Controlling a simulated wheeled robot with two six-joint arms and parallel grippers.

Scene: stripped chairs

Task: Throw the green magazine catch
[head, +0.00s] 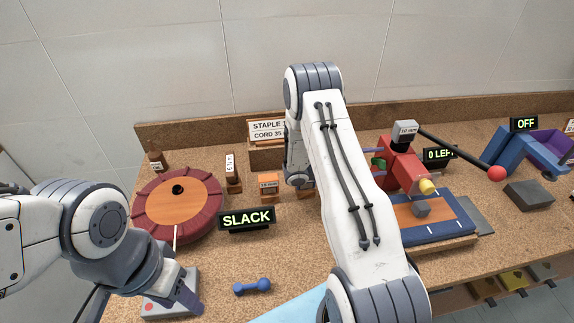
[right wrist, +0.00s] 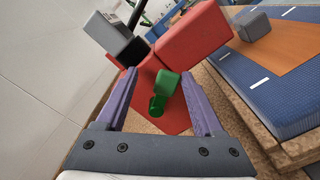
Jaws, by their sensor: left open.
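The green magazine catch (right wrist: 163,90) is on the end of the red stapling machine (right wrist: 193,38) in the right wrist view. In the head view a bit of the green catch (head: 380,163) shows left of the red machine (head: 402,170). My right gripper (right wrist: 158,75) is open, with its purple fingers on either side of the catch. A gap shows between each finger and the catch. In the head view my right arm hides most of this gripper. My left gripper (head: 188,293) is open and empty, low over the grey box at the front left.
A blue dumbbell-shaped piece (head: 252,287) lies at the front. A black lever with a red ball (head: 496,173) reaches right from the machine. A blue padded board (head: 445,230) lies below it.

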